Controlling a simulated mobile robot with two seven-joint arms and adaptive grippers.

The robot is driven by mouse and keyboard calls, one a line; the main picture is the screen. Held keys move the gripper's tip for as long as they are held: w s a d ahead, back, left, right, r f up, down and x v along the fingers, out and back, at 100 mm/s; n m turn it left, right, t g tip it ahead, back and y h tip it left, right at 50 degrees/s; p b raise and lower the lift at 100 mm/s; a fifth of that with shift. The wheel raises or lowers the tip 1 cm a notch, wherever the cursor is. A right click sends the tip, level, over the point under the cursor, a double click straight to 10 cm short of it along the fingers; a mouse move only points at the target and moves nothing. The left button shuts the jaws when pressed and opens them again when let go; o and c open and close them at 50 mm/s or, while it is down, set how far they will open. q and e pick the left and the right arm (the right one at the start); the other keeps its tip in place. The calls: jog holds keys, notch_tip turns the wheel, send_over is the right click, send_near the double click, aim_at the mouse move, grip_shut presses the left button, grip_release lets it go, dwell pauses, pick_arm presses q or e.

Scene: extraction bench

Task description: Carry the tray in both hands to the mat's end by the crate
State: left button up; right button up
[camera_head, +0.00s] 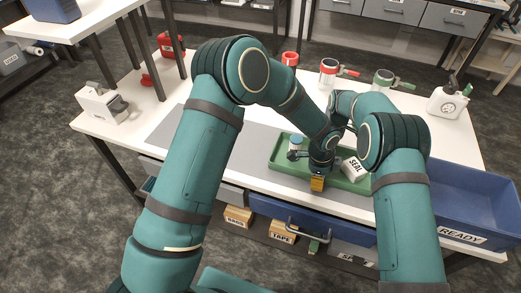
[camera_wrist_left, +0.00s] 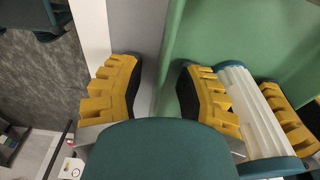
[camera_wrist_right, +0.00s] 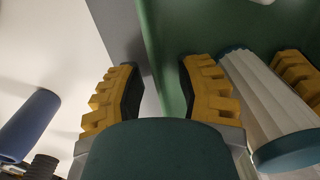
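The green tray (camera_head: 279,160) lies on the grey mat (camera_head: 235,160). It holds a white SEAL box (camera_head: 353,169) and a white jar with a blue lid (camera_head: 295,143). My left gripper (camera_head: 318,183) is down at the tray's near wall. In the left wrist view its fingers (camera_wrist_left: 158,95) stand apart, with the wall edge between them. In the right wrist view my right gripper's fingers (camera_wrist_right: 157,92) are also apart, one each side of a green tray wall. In the head view my arms mostly hide the right gripper. The blue crate marked READY (camera_head: 463,238) is at the right.
Red (camera_head: 328,72) and green (camera_head: 384,80) handled containers and a white jug (camera_head: 447,102) stand along the back of the bench. A white device (camera_head: 102,103) is at the left. Below the front edge are a shelf with boxes (camera_head: 283,232). The mat left of the tray is bare.

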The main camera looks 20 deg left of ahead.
pick_arm(q)
jog(key=shift+r, duration=0.1)
pick_arm(e)
jog(key=shift+r, duration=0.1)
pick_arm(q)
notch_tip(320, 180, up, 12)
jog(key=a, duration=0.1)
jog(key=shift+a, duration=0.2)
pick_arm(e)
notch_tip(320, 180, up, 12)
dwell(0.5)
dwell(0.4)
